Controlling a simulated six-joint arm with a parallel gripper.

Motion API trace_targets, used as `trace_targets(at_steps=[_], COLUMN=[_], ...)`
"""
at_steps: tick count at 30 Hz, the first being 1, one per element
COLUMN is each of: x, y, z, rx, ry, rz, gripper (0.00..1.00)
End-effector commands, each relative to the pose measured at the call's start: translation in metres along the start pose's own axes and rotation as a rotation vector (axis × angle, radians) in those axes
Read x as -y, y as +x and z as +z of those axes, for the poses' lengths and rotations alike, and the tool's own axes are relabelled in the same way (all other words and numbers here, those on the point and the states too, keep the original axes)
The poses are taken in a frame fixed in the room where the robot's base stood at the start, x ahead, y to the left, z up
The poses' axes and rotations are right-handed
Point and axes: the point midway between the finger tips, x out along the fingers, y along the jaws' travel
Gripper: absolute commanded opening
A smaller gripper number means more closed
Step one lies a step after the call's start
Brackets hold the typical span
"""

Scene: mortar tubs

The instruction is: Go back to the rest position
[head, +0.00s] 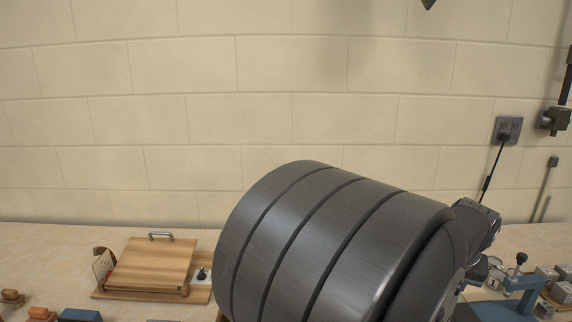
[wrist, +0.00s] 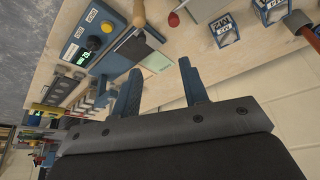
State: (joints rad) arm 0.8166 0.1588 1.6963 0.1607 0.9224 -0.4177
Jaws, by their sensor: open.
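My gripper (wrist: 160,66) shows in the wrist view with its two dark blue-grey fingers spread apart. Nothing is between the fingers. They point over a light wooden work surface (wrist: 172,88), which appears tilted in this view. I cannot tell whether the fingertips touch anything. In the head view a large dark grey part of my own arm fills the lower middle and hides much of the bench, and the gripper's fingers cannot be made out there.
A wooden hinged board (head: 150,265) lies at left on the bench (head: 40,237). A blue clamp-like stand (head: 522,282) and grey cubes (head: 563,292) are at right. The wrist view shows a blue device with a lit display (wrist: 85,48) and a marked block (wrist: 221,30).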

Motion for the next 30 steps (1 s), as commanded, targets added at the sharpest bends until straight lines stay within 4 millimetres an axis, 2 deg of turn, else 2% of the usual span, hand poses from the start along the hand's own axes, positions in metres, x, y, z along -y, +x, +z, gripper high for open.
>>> trace_targets(at_steps=[18, 30], x=[-0.051, -0.065], y=[0.052, 0.067], z=[-0.061, -0.075], rx=[0.002, 0.0], ry=[0.081, 0.102], rz=[0.032, 0.041], gripper=[0.4, 0.4])
